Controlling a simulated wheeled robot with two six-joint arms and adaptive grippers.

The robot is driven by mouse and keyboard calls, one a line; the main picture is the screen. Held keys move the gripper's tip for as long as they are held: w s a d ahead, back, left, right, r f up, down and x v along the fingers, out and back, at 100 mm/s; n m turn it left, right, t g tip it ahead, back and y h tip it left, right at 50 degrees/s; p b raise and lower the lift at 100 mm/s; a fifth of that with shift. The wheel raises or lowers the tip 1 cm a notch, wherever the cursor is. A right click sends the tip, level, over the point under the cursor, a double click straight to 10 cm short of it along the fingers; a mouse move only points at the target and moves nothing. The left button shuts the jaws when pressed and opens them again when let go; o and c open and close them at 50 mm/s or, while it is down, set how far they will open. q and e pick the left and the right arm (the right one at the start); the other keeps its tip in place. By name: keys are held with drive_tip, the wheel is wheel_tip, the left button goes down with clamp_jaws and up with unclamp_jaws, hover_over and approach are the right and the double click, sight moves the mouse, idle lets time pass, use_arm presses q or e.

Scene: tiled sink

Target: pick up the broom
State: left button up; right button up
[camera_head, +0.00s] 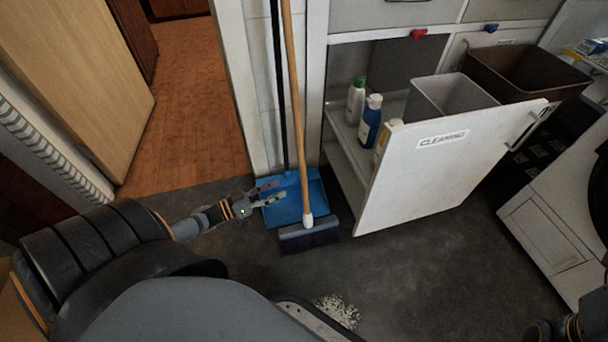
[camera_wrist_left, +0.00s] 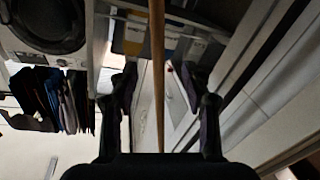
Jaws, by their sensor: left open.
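The broom stands upright with its head on the dark floor. Its wooden handle (camera_head: 296,95) rises past the top of the head view, and its grey-blue head (camera_head: 308,234) has dark bristles. My left gripper (camera_head: 275,193) is open and empty, just left of the lower handle and over the blue dustpan (camera_head: 290,212). In the left wrist view the handle (camera_wrist_left: 158,60) runs upright between the two open fingers (camera_wrist_left: 159,84). I cannot tell how deep it sits between them. Only part of my right arm shows at the lower right; its fingers are out of view.
An open white cabinet door labelled CLEANING (camera_head: 440,165) stands right of the broom. Cleaning bottles (camera_head: 370,120) are inside. A white machine (camera_head: 560,220) stands at the right. A pale speckled patch (camera_head: 337,311) lies on the floor. A doorway opens at the left.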

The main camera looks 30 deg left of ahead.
sight(304, 177)
use_arm(q)
drive_tip(key=b+x, duration=0.5)
drive_tip(key=x, duration=0.5)
drive_tip(key=shift+r, duration=0.15)
drive_tip(key=shift+w+d+r, duration=0.1)
drive_tip(key=shift+w+d, duration=0.05)
drive_tip(key=shift+w, duration=0.05)
clamp_jaws()
drive_tip(key=shift+r, duration=0.1)
